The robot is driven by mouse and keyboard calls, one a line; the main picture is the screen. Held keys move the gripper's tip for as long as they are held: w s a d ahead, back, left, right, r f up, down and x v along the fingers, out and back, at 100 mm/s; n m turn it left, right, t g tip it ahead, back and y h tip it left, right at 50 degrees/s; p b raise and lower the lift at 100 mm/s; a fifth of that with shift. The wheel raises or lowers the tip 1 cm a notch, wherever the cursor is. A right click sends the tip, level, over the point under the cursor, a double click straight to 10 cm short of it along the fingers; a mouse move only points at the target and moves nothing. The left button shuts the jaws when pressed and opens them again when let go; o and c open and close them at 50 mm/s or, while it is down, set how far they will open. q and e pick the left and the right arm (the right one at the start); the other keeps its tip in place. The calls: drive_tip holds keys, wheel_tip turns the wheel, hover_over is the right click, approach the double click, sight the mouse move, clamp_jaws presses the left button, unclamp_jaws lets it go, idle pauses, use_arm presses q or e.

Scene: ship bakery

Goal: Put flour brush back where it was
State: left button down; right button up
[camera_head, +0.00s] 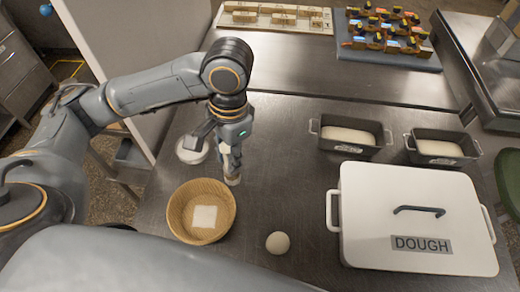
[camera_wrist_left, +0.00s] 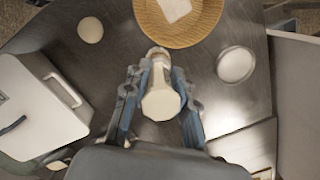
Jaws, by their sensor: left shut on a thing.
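My left gripper (camera_head: 226,150) reaches down over the steel worktop, right of a small white dish and behind a wicker basket. In the left wrist view, the left gripper (camera_wrist_left: 158,115) is shut on a pale, faceted object, the flour brush (camera_wrist_left: 160,102), with one finger on each side. In the head view the lower end of the flour brush (camera_head: 232,178) shows below the fingers, close to the worktop. I cannot tell whether it touches the surface. My right gripper is not in view.
The wicker basket (camera_head: 178,222) holds a white square. The white dish (camera_head: 188,155) stands behind it. A dough ball (camera_head: 278,243), a large white DOUGH box (camera_head: 365,205) and two dark loaf tins (camera_head: 345,148) (camera_head: 437,158) stand to the right. The worktop between gripper and tins is clear.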

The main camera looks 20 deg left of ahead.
use_arm(q)
drive_tip(key=shift+w+a+f, duration=0.2)
drive_tip(key=shift+w+f, duration=0.15)
drive_tip(key=shift+w, duration=0.4)
drive_tip(key=w+a+f+p, duration=0.3)
drive_tip(key=w+f, duration=0.8)
drive_tip(key=f, duration=0.1)
drive_tip(key=shift+w+a, duration=0.35)
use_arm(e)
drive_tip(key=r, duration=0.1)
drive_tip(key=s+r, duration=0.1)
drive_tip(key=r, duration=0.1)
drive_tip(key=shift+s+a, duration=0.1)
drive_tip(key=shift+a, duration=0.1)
use_arm(q)
drive_tip(key=shift+f, duration=0.4)
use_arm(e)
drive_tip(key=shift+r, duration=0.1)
use_arm(q)
drive_tip(key=c, duration=1.1)
unclamp_jaws()
drive_tip(key=shift+o, duration=0.2)
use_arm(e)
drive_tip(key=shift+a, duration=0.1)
